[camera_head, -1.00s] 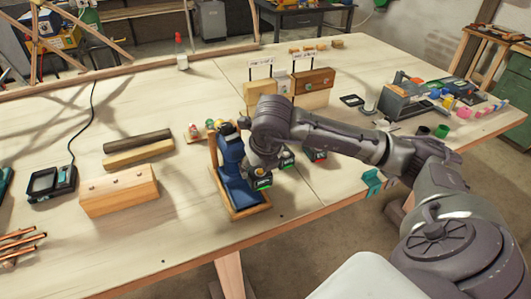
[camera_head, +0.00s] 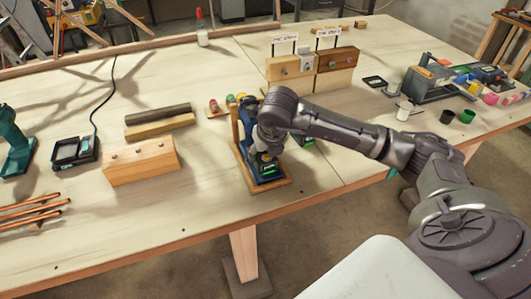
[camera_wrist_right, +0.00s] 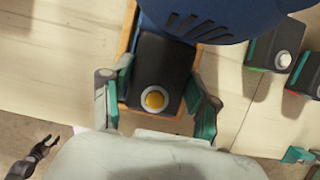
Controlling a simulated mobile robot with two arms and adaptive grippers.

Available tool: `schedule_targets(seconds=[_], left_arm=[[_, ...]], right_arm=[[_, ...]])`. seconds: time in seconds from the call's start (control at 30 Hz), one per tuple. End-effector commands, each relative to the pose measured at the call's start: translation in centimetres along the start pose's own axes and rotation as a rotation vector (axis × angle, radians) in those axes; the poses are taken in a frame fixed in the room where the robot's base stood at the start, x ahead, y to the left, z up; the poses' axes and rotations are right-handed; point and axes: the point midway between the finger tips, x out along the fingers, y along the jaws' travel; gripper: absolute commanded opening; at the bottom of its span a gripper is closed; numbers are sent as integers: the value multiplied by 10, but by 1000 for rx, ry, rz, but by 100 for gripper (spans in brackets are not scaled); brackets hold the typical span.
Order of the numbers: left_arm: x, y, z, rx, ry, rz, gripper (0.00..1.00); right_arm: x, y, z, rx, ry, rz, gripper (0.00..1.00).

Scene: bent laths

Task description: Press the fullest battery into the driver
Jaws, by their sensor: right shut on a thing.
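The blue driver (camera_head: 247,126) stands in a wooden cradle (camera_head: 283,186) near the table's front edge; its vented body (camera_wrist_right: 225,18) fills the top of the wrist view. My right gripper (camera_wrist_right: 160,108) is shut on a dark battery (camera_wrist_right: 163,72) with a yellow round button, a teal-padded finger on each side. This battery (camera_head: 267,171) shows a green light in the head view, low at the driver. I cannot tell whether it is fully seated. Another battery (camera_wrist_right: 268,52) with a green light and one (camera_wrist_right: 305,76) with a red light stand to the right. A small dark claw, seemingly my left gripper (camera_wrist_right: 50,143), shows at lower left.
A black charger (camera_head: 74,151) with a cable and a drilled wooden block (camera_head: 141,162) lie to the left. Labelled wooden blocks (camera_head: 337,59) stand behind the driver. My right arm covers table to its right.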

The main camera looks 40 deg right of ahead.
Motion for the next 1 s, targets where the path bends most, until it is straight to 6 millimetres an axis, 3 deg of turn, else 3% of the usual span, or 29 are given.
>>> schedule_targets(seconds=[1.0], left_arm=[[8, 1, 1, 2, 0, 1, 40]], right_arm=[[0, 0, 0, 1, -2, 0, 9]])
